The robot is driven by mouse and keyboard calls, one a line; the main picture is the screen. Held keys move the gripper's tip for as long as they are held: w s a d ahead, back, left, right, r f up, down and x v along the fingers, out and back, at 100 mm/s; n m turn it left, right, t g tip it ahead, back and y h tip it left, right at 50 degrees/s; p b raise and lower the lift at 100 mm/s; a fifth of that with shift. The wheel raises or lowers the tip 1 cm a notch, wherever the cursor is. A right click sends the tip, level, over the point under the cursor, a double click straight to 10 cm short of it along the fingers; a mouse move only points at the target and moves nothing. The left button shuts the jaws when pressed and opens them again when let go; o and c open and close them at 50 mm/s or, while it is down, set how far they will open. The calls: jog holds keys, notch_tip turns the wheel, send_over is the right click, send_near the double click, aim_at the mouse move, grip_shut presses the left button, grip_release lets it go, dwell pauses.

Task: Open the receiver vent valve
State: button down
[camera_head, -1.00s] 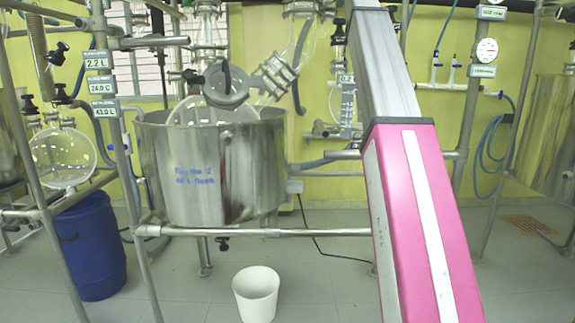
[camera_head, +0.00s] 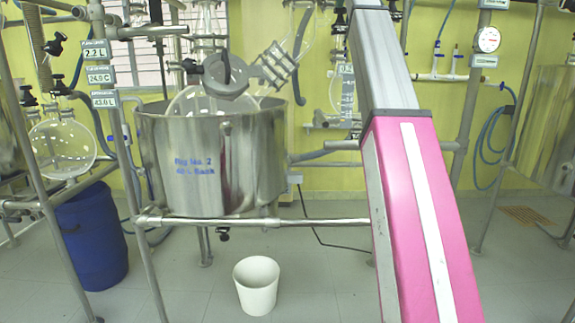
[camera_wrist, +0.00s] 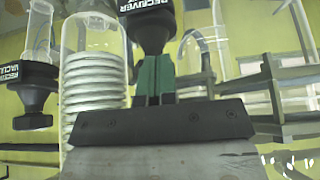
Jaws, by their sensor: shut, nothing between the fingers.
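In the wrist view a black valve knob (camera_wrist: 148,18) with white lettering "RECEIVER" hangs at top centre. Its second line of lettering is cut off by the frame edge, so I cannot read which valve it is. My gripper (camera_wrist: 155,62) has its green-padded fingers shut and empty. The fingertips are right below the knob in the picture; I cannot tell whether they touch it. A second black knob (camera_wrist: 33,88), lettered as receiver vacuum, is at the left on a glass tube. In the head view my gripper is not visible, and my pink arm covers part of the rig.
A glass coil condenser (camera_wrist: 95,75) stands close behind my gripper, between the two knobs. Grey clamps and rods (camera_wrist: 275,95) are at the right. In the head view a steel vessel (camera_head: 212,165) on a pipe frame, a white bucket (camera_head: 256,287) and a blue drum (camera_head: 92,240) are around.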

jog(key=shift+s+d+f, duration=0.15)
jog(key=shift+d+f, duration=0.2)
jog(key=shift+d, duration=0.4)
jog(key=shift+d+r, duration=0.1)
jog(key=shift+d, duration=0.45)
jog(key=shift+w, duration=0.25)
jog(key=shift+s+d, duration=0.15)
jog(key=shift+s, duration=0.1)
jog(key=shift+r, duration=0.1)
notch_tip(320, 180, up, 6)
jog(key=shift+s, duration=0.15)
dwell(0.7)
